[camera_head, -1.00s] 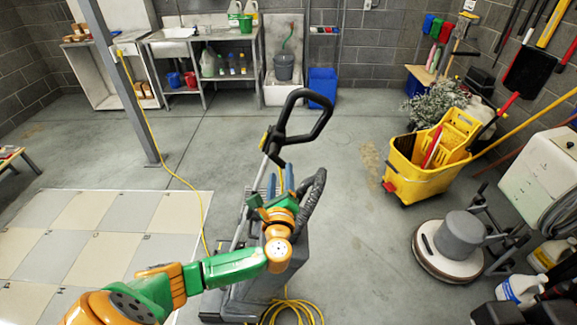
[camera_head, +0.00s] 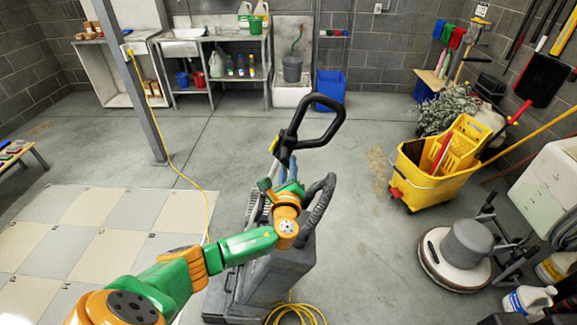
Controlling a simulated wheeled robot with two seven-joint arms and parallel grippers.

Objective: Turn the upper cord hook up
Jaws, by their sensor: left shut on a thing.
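A grey upright floor machine (camera_head: 275,275) stands in the middle with its black loop handle (camera_head: 335,130) raised on a slanted shaft. My left gripper (camera_head: 284,166), with blue fingers, reaches the upper shaft just below the loop handle. Its jaws are shut on a small part there, which looks to be the upper cord hook. The hook itself is hidden by the fingers and wrist, so I cannot tell which way it points. My right gripper is out of view.
A black ribbed hose (camera_head: 320,205) curves close to the right of my wrist. Yellow cord (camera_head: 295,312) lies coiled at the machine's foot. A yellow mop bucket (camera_head: 425,180) and a floor polisher (camera_head: 467,245) stand to the right. Floor behind the machine is clear.

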